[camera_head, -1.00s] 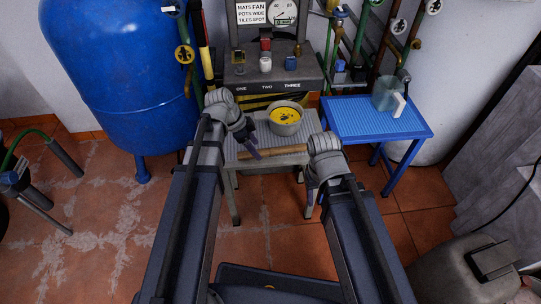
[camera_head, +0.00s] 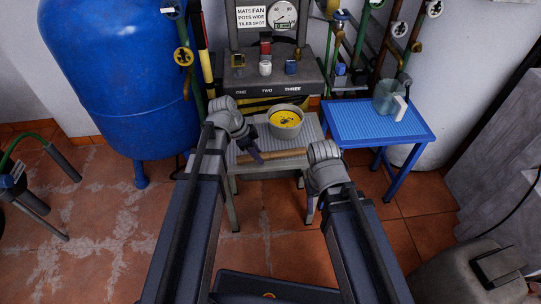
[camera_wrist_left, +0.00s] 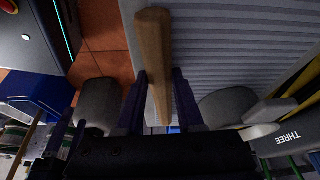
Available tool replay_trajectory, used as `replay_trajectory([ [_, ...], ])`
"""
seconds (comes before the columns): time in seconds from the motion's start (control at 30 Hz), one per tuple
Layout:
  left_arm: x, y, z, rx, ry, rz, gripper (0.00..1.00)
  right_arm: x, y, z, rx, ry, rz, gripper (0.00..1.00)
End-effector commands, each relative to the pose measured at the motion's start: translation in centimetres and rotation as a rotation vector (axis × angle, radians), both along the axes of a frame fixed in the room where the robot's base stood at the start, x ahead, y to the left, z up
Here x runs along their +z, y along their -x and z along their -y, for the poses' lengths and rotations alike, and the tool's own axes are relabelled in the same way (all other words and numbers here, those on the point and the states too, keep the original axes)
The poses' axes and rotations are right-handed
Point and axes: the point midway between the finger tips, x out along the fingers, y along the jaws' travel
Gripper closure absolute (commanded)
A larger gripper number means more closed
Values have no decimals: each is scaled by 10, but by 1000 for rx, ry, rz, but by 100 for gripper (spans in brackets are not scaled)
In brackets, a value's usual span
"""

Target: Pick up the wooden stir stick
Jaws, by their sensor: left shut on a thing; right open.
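The wooden stir stick (camera_head: 283,153) is a light brown rod over the front of the grey ribbed bench (camera_head: 262,170). My left gripper (camera_head: 258,158) is shut on the stick near its left part. In the left wrist view the stick (camera_wrist_left: 153,45) runs between the two dark fingers (camera_wrist_left: 157,100). Whether it still touches the bench is unclear. My right gripper (camera_head: 326,176) is by the bench's right front edge, open, with its fingers mostly hidden.
A grey pot of yellow paint (camera_head: 286,121) stands on the bench behind the stick. A blue table (camera_head: 375,124) at the right holds a clear jug (camera_head: 388,97). Behind the bench is a grey unit (camera_head: 266,88) with small tins. A blue tank (camera_head: 120,80) stands left.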

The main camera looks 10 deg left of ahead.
Motion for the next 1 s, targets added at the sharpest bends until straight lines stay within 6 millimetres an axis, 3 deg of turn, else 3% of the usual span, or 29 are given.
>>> replay_trajectory([
  [0.1,0,0,0,0,0,0,100,0,0,0,0,0,0,40],
  [0.63,6,0,0,0,0,0,100,6,0,0,-1,0,0,40],
  [1.0,49,0,0,0,0,0,100,49,0,1,-7,3,0,40],
])
